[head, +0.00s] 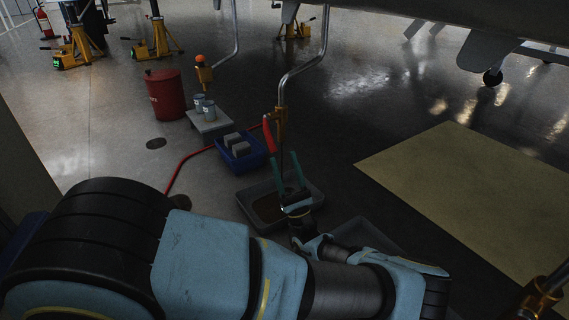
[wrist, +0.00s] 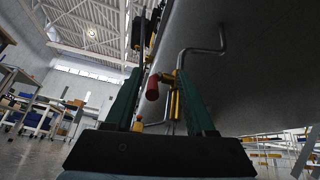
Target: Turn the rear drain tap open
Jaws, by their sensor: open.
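A brass tap (head: 280,117) hangs at the lower end of a bent grey pipe (head: 303,70) under the aircraft. Its red handle (head: 268,137) points down beside the tap body. My gripper (head: 286,162) is open just below it, its green fingers pointing up. In the wrist view, the red handle (wrist: 152,88) and the brass tap body (wrist: 173,97) show between the fingers of my gripper (wrist: 157,76). No contact is visible. Another tap with an orange knob (head: 201,60) hangs farther back. No label shows which is the rear one.
A grey drip tray (head: 246,205) with brown contents lies below the tap. A blue crate (head: 240,158), a red drum (head: 165,95), tins on a pale stand (head: 209,124) and a red hose (head: 186,160) are to the left. A yellowish mat (head: 470,190) lies right on clear floor.

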